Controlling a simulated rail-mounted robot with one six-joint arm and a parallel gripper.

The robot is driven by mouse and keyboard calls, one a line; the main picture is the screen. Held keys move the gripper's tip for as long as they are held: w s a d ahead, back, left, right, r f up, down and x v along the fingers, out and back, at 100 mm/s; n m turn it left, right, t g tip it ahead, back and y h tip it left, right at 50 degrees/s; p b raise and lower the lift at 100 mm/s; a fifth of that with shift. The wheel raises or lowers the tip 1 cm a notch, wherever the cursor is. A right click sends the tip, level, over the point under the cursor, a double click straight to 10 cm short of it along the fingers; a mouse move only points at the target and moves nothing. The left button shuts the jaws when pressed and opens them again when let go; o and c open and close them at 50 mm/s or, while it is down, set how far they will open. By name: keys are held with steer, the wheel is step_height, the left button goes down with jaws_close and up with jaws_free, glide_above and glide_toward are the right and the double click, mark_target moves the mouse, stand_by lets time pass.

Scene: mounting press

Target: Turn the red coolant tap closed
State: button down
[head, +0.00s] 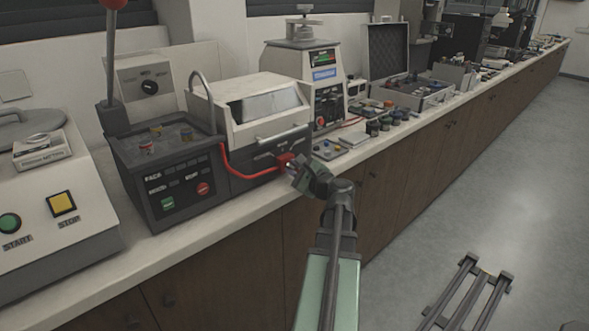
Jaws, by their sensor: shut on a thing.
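The red coolant tap (284,159) is on the lower right front of the grey and white mounting press (263,108). A red hose (246,174) runs along the press front to it. My gripper (291,166) is at the tap, and its fingers are shut on the red tap. The gripper covers part of the tap, so the exact angle of its handle is too small to tell. My green arm reaches up to it from the bottom of the view.
A machine with start and stop buttons (62,203) stands at the left. A tall instrument (307,82) stands behind the press. Small parts (378,124) and an open case (411,92) lie along the bench at right. The floor (480,200) at right is mostly clear.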

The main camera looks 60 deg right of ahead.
stand_by(0.3)
steer(key=c, duration=1.1)
jaws_free()
steer(key=v, duration=1.1)
